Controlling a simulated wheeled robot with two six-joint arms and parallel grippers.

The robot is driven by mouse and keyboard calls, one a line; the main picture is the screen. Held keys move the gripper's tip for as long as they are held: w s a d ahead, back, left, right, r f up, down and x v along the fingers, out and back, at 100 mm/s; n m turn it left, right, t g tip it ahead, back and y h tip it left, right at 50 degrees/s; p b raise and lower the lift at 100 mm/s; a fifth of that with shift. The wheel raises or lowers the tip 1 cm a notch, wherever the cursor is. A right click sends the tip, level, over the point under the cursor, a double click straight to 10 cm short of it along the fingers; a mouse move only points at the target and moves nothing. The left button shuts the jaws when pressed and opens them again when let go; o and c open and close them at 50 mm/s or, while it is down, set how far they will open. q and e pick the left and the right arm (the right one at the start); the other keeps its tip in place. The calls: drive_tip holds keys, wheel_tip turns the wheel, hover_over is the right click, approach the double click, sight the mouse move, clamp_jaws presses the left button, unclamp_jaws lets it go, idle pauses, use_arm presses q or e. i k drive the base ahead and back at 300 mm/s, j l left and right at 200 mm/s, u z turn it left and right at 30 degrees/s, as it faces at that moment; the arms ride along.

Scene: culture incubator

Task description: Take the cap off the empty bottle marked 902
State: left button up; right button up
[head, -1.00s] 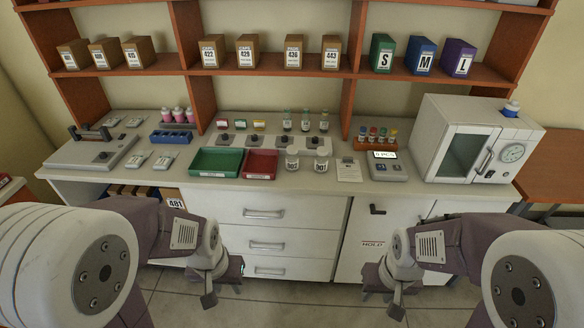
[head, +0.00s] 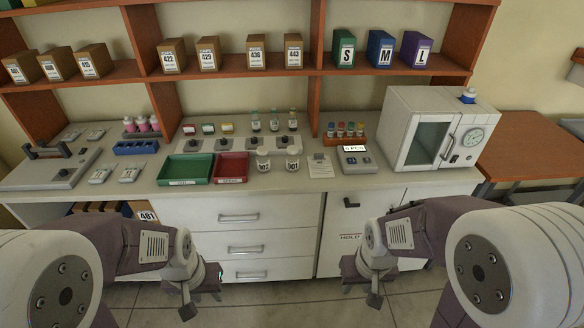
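Two small white-lidded clear bottles stand upright side by side on the white counter, the left bottle (head: 263,160) and the right bottle (head: 293,160), just right of the red tray. Each has a printed label, but the numbers are too small to read surely, so I cannot tell which is 902. Both look capped. My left gripper (head: 198,292) hangs low in front of the drawers, below counter height and away from the bottles. My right gripper (head: 368,284) hangs low in front of the cabinet door. Both seem empty; their fingers are too unclear to judge.
A green tray (head: 186,170) and red tray (head: 231,168) lie left of the bottles. Small vials stand behind them. A white card (head: 320,167), a small scale-like device (head: 357,161) and an incubator (head: 437,128) are to the right. A shelf (head: 230,72) hangs above the counter.

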sight(263, 162)
drive_tip(key=i+l, duration=0.3)
drive_tip(key=i, duration=0.25)
drive_tip(key=i+l, duration=0.3)
drive_tip(key=i, duration=0.2)
drive_tip(key=j+u, duration=0.05)
